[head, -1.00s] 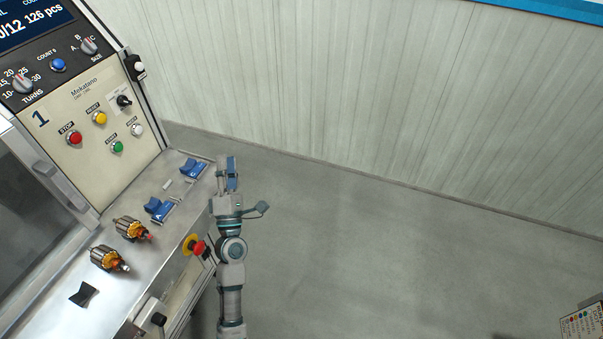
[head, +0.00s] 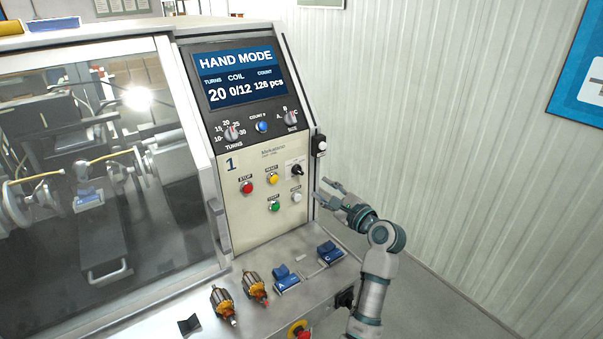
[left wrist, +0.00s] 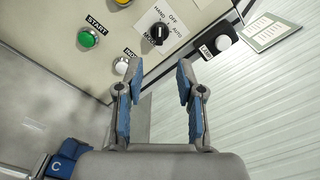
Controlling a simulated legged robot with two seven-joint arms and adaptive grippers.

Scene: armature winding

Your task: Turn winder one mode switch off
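The mode switch of winder one (head: 298,170) is a black knob on a white plate, at the upper right of the cream control panel (head: 245,205). It also shows in the left wrist view (left wrist: 157,34), with HAND, OFF and AUTO labels around it. The panel's screen (head: 240,76) reads HAND MODE. My left gripper (head: 322,192) is just right of the panel, below and right of the switch. In the left wrist view its fingers (left wrist: 158,68) are spread, nothing is between them, and the knob appears just beyond the gap. My right gripper is not in view.
Stop (head: 247,187), reset (head: 272,178), start (head: 275,206) and white (head: 296,197) buttons lie close to the switch. A light switch (head: 320,145) is on the panel's right side. Armatures (head: 256,287) and blue parts (head: 286,279) lie on the ledge below.

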